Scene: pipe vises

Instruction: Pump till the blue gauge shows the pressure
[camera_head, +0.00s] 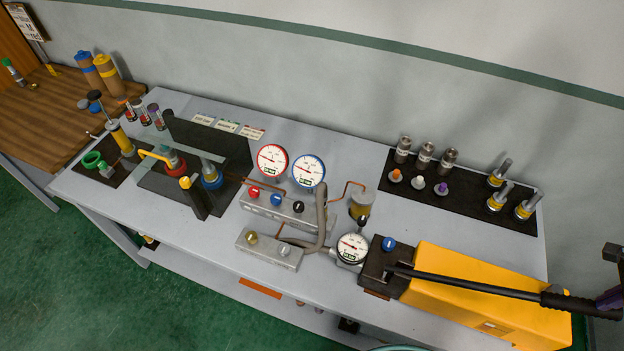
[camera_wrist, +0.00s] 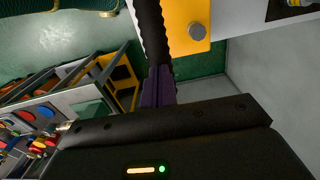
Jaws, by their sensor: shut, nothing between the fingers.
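The blue-rimmed gauge (camera_head: 308,172) stands upright behind a grey valve block; its exact reading is too small to tell. The yellow hand pump (camera_head: 470,285) lies at the table's front right. Its long black lever (camera_head: 470,285) is low, running right along the pump's top to a black grip past the right end. My gripper (camera_head: 607,299) shows purple fingertips by the lever's end at the right picture edge. In the wrist view the purple fingers (camera_wrist: 160,85) are together, right by the ribbed black grip (camera_wrist: 149,28); whether they touch it I cannot tell.
A red-rimmed gauge (camera_head: 272,160) stands left of the blue one. A white gauge (camera_head: 352,248) sits beside the pump. The valve block (camera_head: 272,202) has several knobs. A black mat (camera_head: 465,205) with metal fittings lies behind the pump. Vises stand at the left.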

